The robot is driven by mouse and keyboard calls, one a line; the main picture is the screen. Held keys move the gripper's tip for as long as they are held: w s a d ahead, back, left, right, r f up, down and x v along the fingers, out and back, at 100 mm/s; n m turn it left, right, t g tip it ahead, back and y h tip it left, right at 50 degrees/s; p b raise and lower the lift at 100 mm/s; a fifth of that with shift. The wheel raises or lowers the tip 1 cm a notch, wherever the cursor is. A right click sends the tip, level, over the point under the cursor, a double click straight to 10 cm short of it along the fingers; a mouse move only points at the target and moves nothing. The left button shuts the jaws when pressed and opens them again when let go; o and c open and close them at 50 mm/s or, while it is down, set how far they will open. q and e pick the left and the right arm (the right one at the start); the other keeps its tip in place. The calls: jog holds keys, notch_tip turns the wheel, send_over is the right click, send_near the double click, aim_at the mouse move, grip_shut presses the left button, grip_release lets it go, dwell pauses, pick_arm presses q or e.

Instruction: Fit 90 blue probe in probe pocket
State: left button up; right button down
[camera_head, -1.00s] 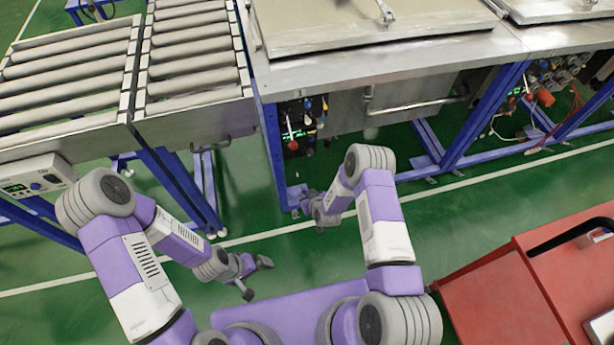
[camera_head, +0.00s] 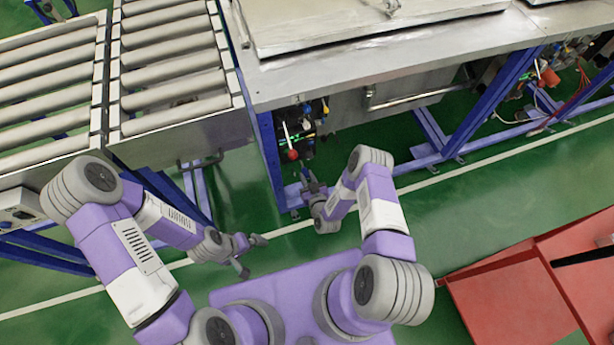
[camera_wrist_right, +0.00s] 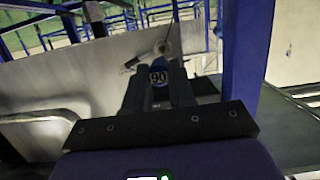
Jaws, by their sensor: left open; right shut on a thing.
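The blue probe, marked 90 (camera_wrist_right: 158,77), shows in the right wrist view between the fingers of my right gripper (camera_wrist_right: 159,90). The gripper is shut on it, and the fingers hide its sides. In the head view my right gripper (camera_head: 312,184) is low in front of the machine's blue leg, below the valve cluster; the probe is too small to make out there. My left gripper (camera_head: 252,254) is open and empty, above the green floor to the left. I cannot identify the probe pocket in either view.
A cluster of valves and hoses (camera_head: 303,128) sits under the steel machine top (camera_head: 350,72), beside its blue leg (camera_head: 268,150). A roller conveyor (camera_head: 172,75) stands at the left. A red cabinet (camera_head: 510,310) stands at lower right. Green floor is open between.

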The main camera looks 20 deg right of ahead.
aim_at(305, 171)
jog(key=shift+r+b+x, duration=0.15)
jog(key=shift+b+x, duration=0.3)
jog(key=shift+x, duration=0.35)
jog(key=shift+r+b+x, duration=0.15)
jog(key=shift+b+x, duration=0.25)
jog(key=shift+x, duration=0.4)
jog(key=shift+w+b, duration=0.55)
jog(key=shift+w, duration=0.8)
jog(key=shift+r, duration=0.1)
jog(key=shift+r+b+x, duration=0.25)
jog(key=shift+b+x, duration=0.5)
jog(key=shift+x, duration=0.25)
jog(key=shift+r+b+x, duration=0.25)
jog(key=shift+b+x, duration=0.5)
jog(key=shift+x, duration=0.3)
jog(key=shift+w+b, duration=0.2)
jog(key=shift+b, duration=0.3)
dwell(1.2)
jog(key=shift+w+d, duration=0.1)
jog(key=shift+d, duration=0.25)
dwell(0.8)
